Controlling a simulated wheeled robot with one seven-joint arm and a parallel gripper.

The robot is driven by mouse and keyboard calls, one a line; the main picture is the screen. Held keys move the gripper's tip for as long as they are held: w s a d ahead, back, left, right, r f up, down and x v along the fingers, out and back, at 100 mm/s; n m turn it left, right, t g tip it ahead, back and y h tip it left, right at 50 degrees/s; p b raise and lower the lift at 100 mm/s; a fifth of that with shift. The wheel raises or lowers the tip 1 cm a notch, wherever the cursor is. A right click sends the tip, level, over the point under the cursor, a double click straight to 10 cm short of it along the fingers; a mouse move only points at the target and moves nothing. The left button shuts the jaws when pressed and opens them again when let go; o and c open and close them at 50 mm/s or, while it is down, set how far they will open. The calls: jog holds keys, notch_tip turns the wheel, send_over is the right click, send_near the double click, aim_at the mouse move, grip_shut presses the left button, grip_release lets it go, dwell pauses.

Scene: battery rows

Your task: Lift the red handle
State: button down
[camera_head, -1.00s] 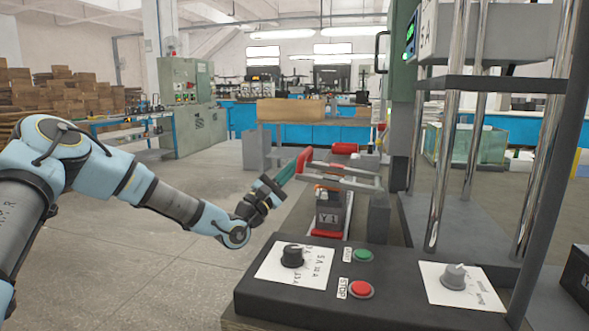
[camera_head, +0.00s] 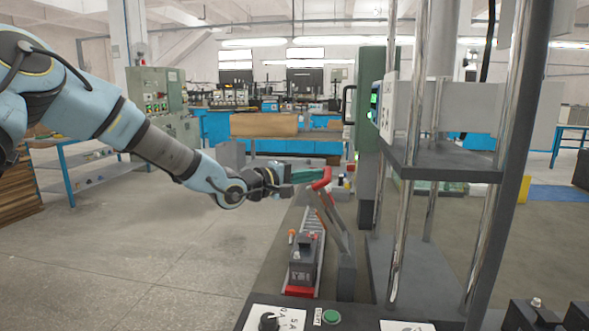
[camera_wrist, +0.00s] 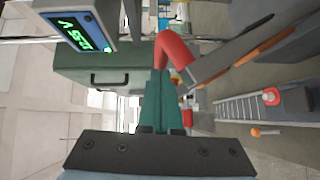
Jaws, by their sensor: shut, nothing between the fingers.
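The red handle (camera_head: 322,180) is a red bar at the upper end of grey lever arms (camera_head: 338,226), which slope steeply up to the left from the machine frame. In the wrist view the red handle (camera_wrist: 174,50) is a curved red bar at the tips of my fingers, joined to a grey arm on the right. My gripper (camera_head: 312,175) has green fingers, which lie nearly level and reach the handle; they also show in the wrist view (camera_wrist: 160,80). The fingers are shut together with nothing between them. The tips are against or very near the handle; exact contact is unclear.
A dark battery block (camera_head: 303,258) sits on a roller track (camera_head: 312,222) below the handle. Chrome posts (camera_head: 401,200) and a press stand to the right. A green cabinet (camera_head: 376,125) is behind. A control panel is at the front. Floor on the left is open.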

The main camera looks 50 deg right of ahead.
jog(key=s+d+r+m+t+y+p, duration=0.1)
jog(key=s+d+r+m+y, duration=0.1)
jog(key=s+d, duration=0.2)
jog(key=shift+s+m+y+p, duration=0.3)
jog(key=shift+s+y+p, duration=0.1)
jog(key=shift+s, duration=0.85)
